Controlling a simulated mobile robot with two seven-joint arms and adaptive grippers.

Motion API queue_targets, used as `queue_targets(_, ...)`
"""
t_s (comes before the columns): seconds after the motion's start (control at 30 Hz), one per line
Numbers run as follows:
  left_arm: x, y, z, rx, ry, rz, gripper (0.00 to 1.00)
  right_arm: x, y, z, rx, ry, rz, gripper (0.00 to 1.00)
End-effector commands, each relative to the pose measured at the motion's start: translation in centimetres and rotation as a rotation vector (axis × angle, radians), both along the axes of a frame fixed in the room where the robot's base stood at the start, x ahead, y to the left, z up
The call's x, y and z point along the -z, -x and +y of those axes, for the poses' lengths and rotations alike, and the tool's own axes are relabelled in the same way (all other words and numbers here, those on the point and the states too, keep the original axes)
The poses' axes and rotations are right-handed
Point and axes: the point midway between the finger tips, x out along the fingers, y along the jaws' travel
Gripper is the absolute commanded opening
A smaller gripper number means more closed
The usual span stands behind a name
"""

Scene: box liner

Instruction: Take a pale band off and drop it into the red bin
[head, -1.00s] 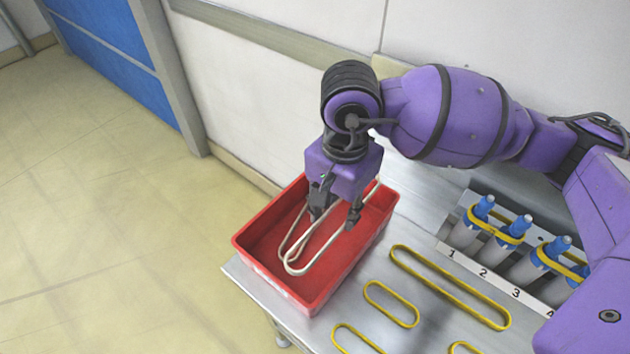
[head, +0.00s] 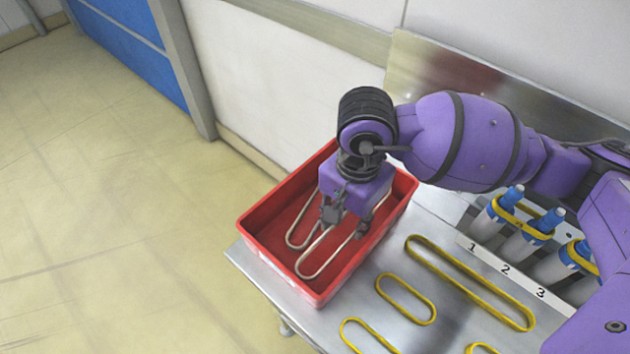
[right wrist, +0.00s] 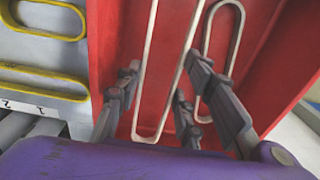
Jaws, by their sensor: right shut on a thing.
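The red bin (head: 262,262) stands on the left end of the metal table, and its inside fills much of the right wrist view (right wrist: 105,30). My right gripper (head: 346,226) points down over the bin, its fingers around a pale band (head: 303,272) and shut on it. This band seems to be the long loop between the fingers in the right wrist view (right wrist: 150,40). A second pale loop (head: 290,243) shows beside it, also within the bin's outline (right wrist: 238,30). The gripper hides parts of both loops. My left gripper is not in view.
Yellow bands, one long (head: 470,285) and several shorter ones (head: 406,298), lie flat on the table right of the bin. A numbered rack (head: 505,268) holds blue-topped bottles with yellow bands around them. A wall stands behind; open floor is at left.

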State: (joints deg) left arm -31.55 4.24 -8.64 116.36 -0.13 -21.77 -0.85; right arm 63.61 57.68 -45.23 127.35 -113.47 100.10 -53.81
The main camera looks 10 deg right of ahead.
Motion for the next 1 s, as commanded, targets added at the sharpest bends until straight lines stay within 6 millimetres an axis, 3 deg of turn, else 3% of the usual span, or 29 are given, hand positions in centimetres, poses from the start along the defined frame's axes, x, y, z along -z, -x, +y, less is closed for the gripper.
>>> queue_targets(0.3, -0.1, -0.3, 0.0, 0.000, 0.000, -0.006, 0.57, 0.2, 0.0, 0.0, 0.000, 0.000, 0.001, 0.10)
queue_targets(0.33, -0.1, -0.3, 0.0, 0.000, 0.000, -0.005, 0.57, 0.2, 0.0, 0.0, 0.000, 0.000, 0.001, 0.38)
queue_targets(0.5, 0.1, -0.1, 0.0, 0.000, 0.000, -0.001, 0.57, 0.2, 0.0, 0.0, 0.000, 0.000, 0.001, 0.57)
queue_targets(0.83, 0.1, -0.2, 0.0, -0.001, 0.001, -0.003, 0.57, -0.1, 0.0, 0.0, 0.000, -0.001, 0.001, 0.57)
queue_targets(1.0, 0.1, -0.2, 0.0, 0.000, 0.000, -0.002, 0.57, -2.2, -0.1, 0.0, -0.002, -0.001, -0.003, 0.57)
